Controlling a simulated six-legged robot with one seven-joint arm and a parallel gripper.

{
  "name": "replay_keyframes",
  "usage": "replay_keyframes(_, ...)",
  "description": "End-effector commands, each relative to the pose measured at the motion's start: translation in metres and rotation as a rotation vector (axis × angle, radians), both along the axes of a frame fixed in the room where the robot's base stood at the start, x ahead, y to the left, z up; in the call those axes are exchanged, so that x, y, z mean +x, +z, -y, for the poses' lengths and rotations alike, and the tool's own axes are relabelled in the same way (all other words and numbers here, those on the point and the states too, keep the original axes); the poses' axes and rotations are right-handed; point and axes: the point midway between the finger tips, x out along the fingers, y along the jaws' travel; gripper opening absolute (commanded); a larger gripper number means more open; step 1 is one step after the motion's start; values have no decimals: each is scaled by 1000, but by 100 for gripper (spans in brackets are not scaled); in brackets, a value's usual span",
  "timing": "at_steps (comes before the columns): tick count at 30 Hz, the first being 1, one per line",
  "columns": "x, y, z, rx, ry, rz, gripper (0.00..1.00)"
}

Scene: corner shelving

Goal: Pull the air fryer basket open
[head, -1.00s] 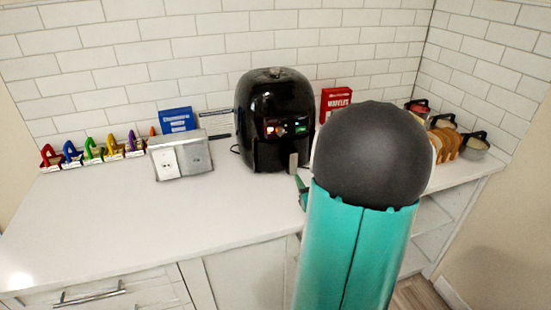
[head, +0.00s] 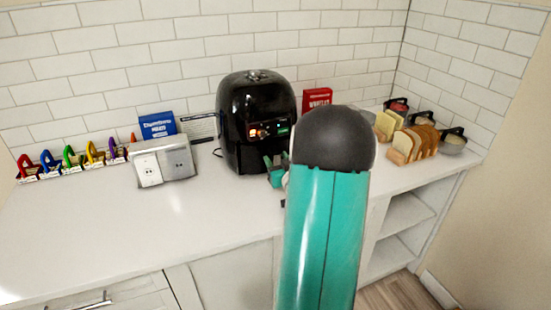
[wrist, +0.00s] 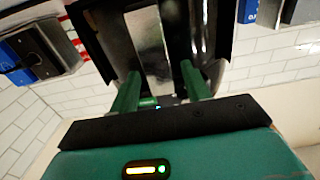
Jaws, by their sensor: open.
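The black air fryer (head: 238,112) stands on the white counter against the tiled wall, its front lights lit. Its basket looks closed. In the head view my gripper (head: 276,172) is at the lower front of the fryer and hides the handle. In the wrist view the silver handle (wrist: 148,42) shows against the black fryer front (wrist: 110,35). My gripper's two green fingers (wrist: 161,82) are apart, pointing at the fryer, with the handle in line with the gap, closer to the left finger. I cannot tell whether they touch it.
A grey outlet box (head: 163,163), a blue box (head: 158,125) and several coloured clips stand to the left. A red box (head: 317,98), sliced bread (head: 415,140) and small pots (head: 453,141) are to the right. The front counter (head: 130,220) is clear.

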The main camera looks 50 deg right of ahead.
Motion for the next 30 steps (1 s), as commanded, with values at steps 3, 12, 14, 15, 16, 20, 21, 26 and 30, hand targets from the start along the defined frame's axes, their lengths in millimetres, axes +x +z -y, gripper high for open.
replay_keyframes(3, 10, 0, 4, -1, 2, -1, 47)
replay_keyframes(12, 13, 0, 7, 0, 1, 0, 47)
replay_keyframes(14, 13, 0, 7, 0, 1, 0, 41)
replay_keyframes(15, 13, 0, 7, 0, 1, 0, 34)
replay_keyframes(16, 13, 0, 7, 0, 1, 0, 28)
replay_keyframes(20, 13, 0, 7, 0, 1, 0, 2)
replay_keyframes(21, 13, 0, 7, 0, 1, 0, 0)
replay_keyframes(26, 13, 0, 7, 0, 1, 0, 0)
replay_keyframes(30, 13, 0, 7, 0, 1, 0, 0)
